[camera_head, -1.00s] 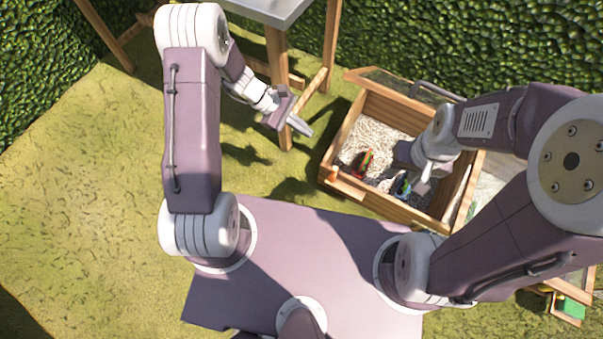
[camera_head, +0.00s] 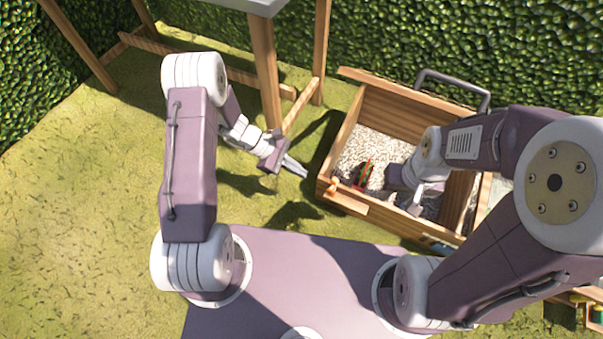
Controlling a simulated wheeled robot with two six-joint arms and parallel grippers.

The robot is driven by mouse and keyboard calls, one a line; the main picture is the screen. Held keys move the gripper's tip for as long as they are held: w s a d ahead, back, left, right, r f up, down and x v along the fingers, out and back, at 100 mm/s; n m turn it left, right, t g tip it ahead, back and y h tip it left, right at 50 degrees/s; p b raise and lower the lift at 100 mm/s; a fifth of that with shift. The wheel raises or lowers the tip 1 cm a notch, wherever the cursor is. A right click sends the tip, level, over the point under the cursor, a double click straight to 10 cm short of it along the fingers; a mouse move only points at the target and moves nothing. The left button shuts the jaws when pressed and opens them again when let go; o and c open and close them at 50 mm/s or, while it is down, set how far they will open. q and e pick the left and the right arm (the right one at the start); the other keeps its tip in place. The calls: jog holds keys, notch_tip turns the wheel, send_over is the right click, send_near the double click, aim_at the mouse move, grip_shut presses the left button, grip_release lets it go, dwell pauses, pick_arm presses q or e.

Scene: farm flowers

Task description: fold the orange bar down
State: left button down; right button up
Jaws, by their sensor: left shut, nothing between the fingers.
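A small orange bar (camera_head: 334,187) stands up at the left front corner of a wooden box (camera_head: 345,201); its full shape is hard to make out. My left gripper (camera_head: 303,173) is shut and empty, just left of that corner and apart from the bar in the picture. Its fingers point right toward the box. My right gripper (camera_head: 416,205) reaches down into the box at its front right; its fingers are partly hidden, so I cannot tell their opening.
Pale loose bedding (camera_head: 375,150) fills the box, with a small red and green object (camera_head: 363,174) in it. A dark handle (camera_head: 450,83) rises at the back. A table leg (camera_head: 266,75) stands behind my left gripper. Grass (camera_head: 80,230) lies clear at left.

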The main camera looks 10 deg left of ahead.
aim_at(328, 190)
pick_arm(q)
jog(key=b+x, duration=0.6)
jog(key=x, duration=0.4)
jog(key=shift+d+f, duration=0.1)
jog(key=shift+f, duration=0.1)
jog(key=shift+d, duration=0.1)
